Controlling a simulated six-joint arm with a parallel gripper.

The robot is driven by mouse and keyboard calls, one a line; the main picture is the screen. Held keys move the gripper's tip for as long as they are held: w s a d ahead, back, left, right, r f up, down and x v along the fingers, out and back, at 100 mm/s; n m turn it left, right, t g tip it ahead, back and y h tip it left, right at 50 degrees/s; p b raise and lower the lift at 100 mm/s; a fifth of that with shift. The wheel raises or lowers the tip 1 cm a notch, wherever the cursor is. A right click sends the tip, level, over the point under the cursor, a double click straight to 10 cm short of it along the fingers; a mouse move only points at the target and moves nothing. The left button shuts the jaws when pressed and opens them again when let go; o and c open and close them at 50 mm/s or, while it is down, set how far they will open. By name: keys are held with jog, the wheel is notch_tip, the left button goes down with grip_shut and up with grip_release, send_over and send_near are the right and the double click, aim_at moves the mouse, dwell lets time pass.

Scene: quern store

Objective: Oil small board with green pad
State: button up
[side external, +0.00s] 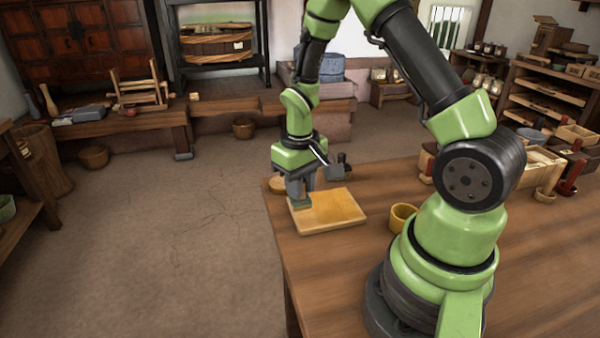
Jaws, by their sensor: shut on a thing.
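The small board (335,211) is a flat, light orange-brown wooden slab lying on the table near its left edge. My gripper (298,195) points down over the board's left side. It is shut on the green pad (300,204), which is low at the board's left edge area. The pad appears to touch the board, but the contact is too small to see clearly. The fingers hide part of the pad.
A round wooden piece (277,184) sits behind my gripper at the table edge. Wooden trays (535,170) and red-brown items stand at the right. Bare table (350,262) lies in front of the board.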

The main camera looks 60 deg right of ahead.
notch_tip(320, 180, down, 3)
jog(key=shift+f, duration=0.2)
jog(key=shift+s+d+f, duration=0.15)
jog(key=shift+f, duration=0.15)
grip_shut()
jog(key=shift+s+d, duration=1.25)
jog(key=shift+d, duration=0.05)
jog(key=w+a, duration=0.3)
jog(key=shift+s+r, duration=0.1)
jog(key=shift+r, duration=3.9)
